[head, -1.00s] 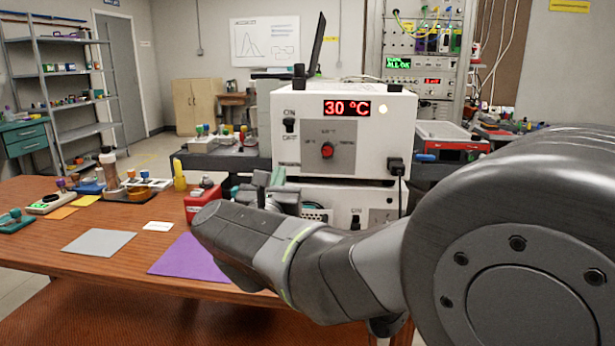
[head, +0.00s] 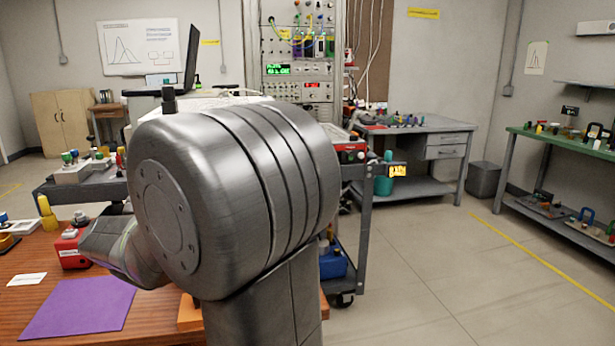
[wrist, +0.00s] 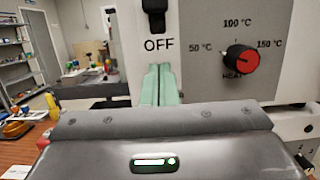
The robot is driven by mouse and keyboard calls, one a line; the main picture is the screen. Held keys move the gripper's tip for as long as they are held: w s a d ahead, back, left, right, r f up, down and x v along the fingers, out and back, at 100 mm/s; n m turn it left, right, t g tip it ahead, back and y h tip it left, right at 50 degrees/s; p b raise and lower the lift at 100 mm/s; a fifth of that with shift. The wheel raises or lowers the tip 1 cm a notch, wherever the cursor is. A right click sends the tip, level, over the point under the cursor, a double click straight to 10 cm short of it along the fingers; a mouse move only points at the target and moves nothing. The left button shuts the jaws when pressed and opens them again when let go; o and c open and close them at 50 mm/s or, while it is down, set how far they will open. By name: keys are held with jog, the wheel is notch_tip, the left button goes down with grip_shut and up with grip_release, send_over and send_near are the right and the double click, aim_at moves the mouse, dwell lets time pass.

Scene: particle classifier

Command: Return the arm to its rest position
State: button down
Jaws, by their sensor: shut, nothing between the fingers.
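My gripper (wrist: 157,82) shows in the wrist view with its pale green fingers pressed together and nothing between them. I cannot tell whether the fingertips touch the box. In the head view my arm's large grey joint fills the middle and covers most of the box and the gripper.
A dark cart with a blue container (head: 333,263) stands behind my arm. The floor (head: 430,270) at right is open, bordered by a green-topped shelf (head: 560,147).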

jog(key=shift+w+r+p, duration=0.1)
jog(key=shift+r+p, duration=0.05)
jog(key=shift+p, duration=0.25)
jog(key=shift+s+d+f+b, duration=0.3)
jog(key=shift+s+f, duration=0.5)
jog(key=shift+s, duration=0.2)
jog(key=shift+s+d+f+b, duration=0.15)
jog(key=shift+s+f+b, duration=0.15)
jog(key=shift+s+f, duration=0.6)
jog(key=shift+r, duration=0.2)
